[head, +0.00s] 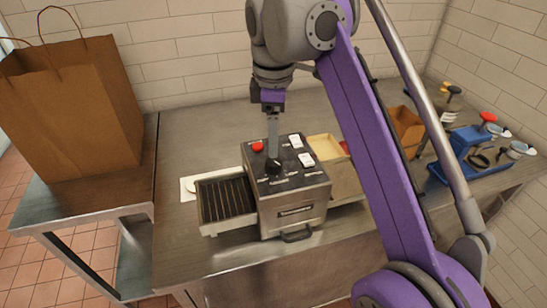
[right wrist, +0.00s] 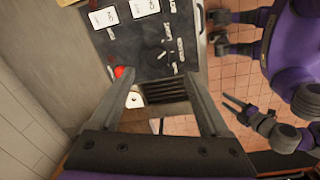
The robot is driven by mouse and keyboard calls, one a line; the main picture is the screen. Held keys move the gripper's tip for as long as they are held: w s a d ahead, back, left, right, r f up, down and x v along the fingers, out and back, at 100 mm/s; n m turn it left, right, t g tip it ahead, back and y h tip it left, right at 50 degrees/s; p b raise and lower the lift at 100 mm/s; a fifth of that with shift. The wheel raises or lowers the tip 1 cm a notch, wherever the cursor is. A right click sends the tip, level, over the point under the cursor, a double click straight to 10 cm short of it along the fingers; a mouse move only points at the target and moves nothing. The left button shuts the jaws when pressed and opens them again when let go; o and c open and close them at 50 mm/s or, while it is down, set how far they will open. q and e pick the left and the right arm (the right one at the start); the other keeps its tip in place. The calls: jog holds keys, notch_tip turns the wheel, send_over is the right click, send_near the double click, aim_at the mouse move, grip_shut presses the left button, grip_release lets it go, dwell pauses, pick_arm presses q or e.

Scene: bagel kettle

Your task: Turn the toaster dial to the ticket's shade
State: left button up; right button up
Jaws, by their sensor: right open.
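The toaster (head: 295,205) stands on the counter, with a dark control panel on top. The dial (head: 274,167) is a small black knob on that panel with small labels around it. It also shows in the right wrist view (right wrist: 163,54). A purple arm with what looks like my left gripper (right wrist: 240,108) shows at the right of the wrist view. I cannot identify a readable ticket.
A red button (head: 257,147) and white labelled pieces (head: 295,141) sit on the panel near the dial. A slatted tray (head: 226,200) adjoins the toaster's left. A tan box (head: 335,170) stands right, a blue rack (head: 470,150) further right. A paper bag (head: 75,110) stands left.

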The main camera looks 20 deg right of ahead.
aim_at(274, 161)
jog(key=f, duration=0.2)
jog(key=f+b, duration=0.1)
jog(key=f, duration=0.4)
jog(key=shift+w+d+f+b, duration=0.1)
jog(key=shift+w+f+b, duration=0.05)
jog(key=shift+w+b, duration=0.2)
grip_shut()
